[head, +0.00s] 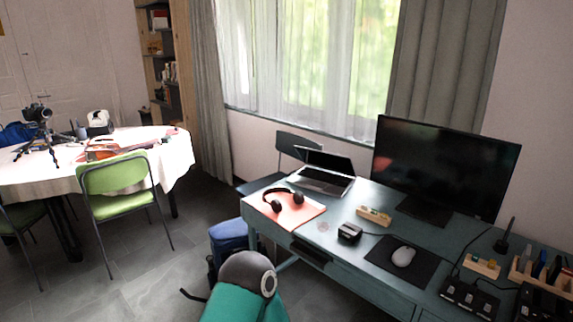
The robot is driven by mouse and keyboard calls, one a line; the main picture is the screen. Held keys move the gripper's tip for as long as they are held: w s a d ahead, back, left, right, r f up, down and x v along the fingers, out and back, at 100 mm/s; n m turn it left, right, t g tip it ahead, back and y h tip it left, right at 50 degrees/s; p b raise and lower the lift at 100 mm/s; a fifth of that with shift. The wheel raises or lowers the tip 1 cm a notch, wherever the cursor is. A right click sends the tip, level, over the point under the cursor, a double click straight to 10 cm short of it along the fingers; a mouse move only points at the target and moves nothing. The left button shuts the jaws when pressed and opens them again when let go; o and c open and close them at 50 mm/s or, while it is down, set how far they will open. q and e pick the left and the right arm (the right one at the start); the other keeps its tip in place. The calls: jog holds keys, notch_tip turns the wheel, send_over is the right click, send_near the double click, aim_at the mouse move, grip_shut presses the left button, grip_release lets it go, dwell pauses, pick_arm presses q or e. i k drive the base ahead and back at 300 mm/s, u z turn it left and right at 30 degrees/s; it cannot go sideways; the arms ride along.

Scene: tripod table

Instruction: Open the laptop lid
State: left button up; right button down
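The laptop (320,181) sits at the far left end of the teal desk. Its silver base lies flat on the desktop. Its dark lid (326,160) stands raised and tilted up from the base, with a dark face towards me. The exact lid angle is hard to tell at this distance. Neither my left gripper nor my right gripper shows in the head view.
The desk (338,235) holds an orange-pink folder with headphones (276,202), a large monitor (443,165) and a mouse (403,256). A teal form with a grey rounded top (247,277) stands before it. Grey floor (150,285) is clear at left.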

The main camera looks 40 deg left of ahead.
aim_at(331, 162)
jog(key=u, duration=0.05)
jog(key=k, duration=0.45)
jog(key=u, duration=4.25)
jog(key=k, duration=0.1)
jog(key=z, duration=2.75)
jog(key=i, duration=1.6)
